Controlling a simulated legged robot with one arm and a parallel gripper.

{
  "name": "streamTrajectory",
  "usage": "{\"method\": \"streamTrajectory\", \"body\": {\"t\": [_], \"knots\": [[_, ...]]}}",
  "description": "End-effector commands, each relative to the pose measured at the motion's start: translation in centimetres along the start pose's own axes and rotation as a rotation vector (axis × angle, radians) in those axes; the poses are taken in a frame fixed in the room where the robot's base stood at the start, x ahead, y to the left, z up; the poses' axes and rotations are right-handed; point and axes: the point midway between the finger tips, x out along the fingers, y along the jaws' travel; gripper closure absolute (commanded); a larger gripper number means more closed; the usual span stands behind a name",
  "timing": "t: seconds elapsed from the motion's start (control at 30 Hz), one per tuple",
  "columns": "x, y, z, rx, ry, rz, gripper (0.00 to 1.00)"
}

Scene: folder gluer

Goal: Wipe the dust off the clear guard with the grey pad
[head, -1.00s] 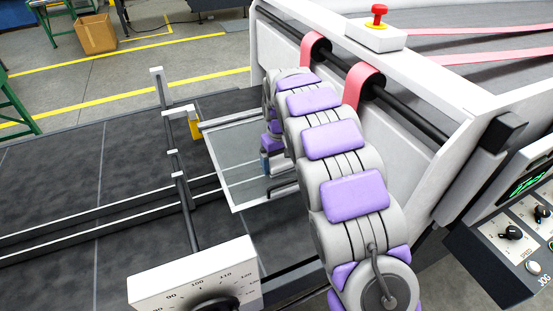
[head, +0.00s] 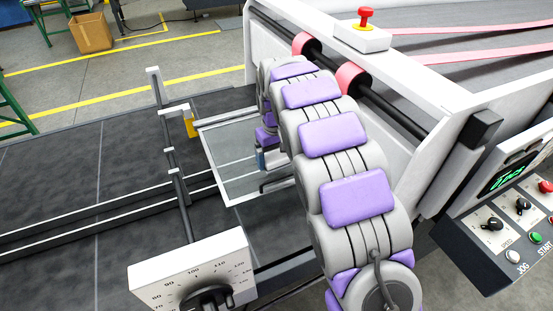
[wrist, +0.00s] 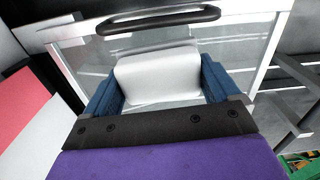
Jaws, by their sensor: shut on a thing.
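The clear guard (head: 226,150) is a see-through pane in a light metal frame, left of my arm in the head view. The guard (wrist: 88,62) fills much of the wrist view, with a dark bar handle (wrist: 158,21) across its far side. My gripper (wrist: 159,86) has blue fingers shut on the light grey pad (wrist: 158,72), gripping it from both sides. The pad lies in front of the pane; I cannot tell whether it touches. In the head view my gripper (head: 262,158) is over the guard's right part, mostly hidden by my arm. I cannot make out dust clearly.
A white dial box (head: 192,272) stands near the front. A dark rail with white brackets (head: 170,150) runs left of the guard. A red stop button (head: 366,15) tops the machine wall, and a control panel (head: 515,220) is at right.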

Motion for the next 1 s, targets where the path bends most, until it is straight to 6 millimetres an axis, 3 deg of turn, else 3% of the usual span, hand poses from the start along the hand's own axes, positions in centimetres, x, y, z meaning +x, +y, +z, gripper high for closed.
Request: {"method": "streamTrajectory", "body": {"t": [0.33, 1.0], "knots": [[-3.0, 0.2, 0.7, 0.002, 0.0, -0.004, 0.39], [-3.6, -0.1, 0.8, 0.004, -0.001, -0.002, 0.39]]}}
